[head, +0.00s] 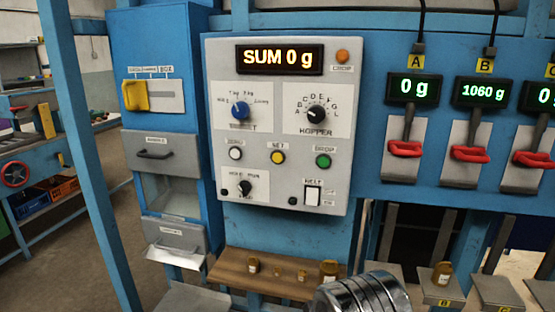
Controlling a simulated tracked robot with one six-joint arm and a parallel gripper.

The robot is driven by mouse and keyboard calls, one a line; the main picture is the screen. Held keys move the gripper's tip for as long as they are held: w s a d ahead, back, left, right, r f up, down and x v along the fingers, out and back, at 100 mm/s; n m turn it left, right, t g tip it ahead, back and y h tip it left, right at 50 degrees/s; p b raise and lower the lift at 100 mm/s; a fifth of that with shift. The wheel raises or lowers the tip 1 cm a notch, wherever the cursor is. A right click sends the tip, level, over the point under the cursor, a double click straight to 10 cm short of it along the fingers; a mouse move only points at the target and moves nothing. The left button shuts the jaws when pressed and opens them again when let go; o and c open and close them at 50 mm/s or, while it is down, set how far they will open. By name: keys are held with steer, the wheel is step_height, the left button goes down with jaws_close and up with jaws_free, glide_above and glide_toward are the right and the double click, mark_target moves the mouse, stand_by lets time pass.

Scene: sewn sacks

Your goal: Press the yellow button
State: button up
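The yellow button (278,157) is a small round button on the grey control panel (212,110), under a small label that seems to read SET. It sits in a row between a white button (236,153) on its left and a green button (323,160) on its right. Nothing covers it or touches it. The display (280,59) above reads SUM 0 g. My gripper's fingers do not show in the head view.
Two knobs, the blue one (240,110) and the black HOPPER one (316,113), sit above the buttons. A smaller black knob (246,187) and a white rocker switch (312,195) sit below. A wooden shelf (230,272) with several brass weights juts out underneath. Red-handled levers (405,148) stand right.

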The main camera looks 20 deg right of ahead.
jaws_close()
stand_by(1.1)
